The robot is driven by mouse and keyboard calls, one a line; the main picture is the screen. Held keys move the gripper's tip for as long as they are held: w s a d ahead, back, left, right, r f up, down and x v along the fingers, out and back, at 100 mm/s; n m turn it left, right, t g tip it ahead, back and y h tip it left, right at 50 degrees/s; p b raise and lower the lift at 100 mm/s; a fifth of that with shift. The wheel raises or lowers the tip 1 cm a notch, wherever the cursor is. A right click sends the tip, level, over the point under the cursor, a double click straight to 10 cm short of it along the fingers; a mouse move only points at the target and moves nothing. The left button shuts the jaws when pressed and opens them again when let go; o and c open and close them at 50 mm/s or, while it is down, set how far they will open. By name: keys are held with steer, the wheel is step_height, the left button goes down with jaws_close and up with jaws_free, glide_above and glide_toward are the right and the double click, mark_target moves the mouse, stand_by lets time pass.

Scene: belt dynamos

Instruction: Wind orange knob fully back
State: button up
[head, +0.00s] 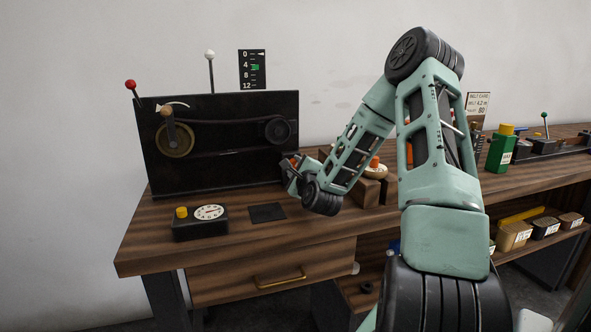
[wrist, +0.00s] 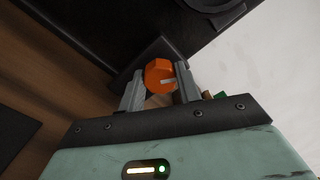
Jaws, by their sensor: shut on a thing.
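The knob sits in front of a dark mount beside the black panel. In the head view my gripper (head: 292,168) is at the right end of the black machine panel (head: 225,165), and my wrist hides most of the knob there. How far the knob is turned cannot be told.
The panel carries a brass wheel with a crank (head: 175,138), a belt and a dark pulley (head: 278,130). A 0–12 scale (head: 252,70) is on the wall. A dial box with a yellow button (head: 200,222) and a dark pad (head: 267,212) lie in front. Wooden blocks (head: 368,190) stand right of my wrist.

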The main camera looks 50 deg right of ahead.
steer(key=n+b, duration=0.2)
steer(key=n, duration=0.3)
steer(key=shift+f+n, duration=0.1)
steer(key=shift+n, duration=0.3)
stand_by(0.4)
steer(key=o, duration=1)
steer(key=shift+c, duration=0.2)
steer(key=shift+s, duration=0.1)
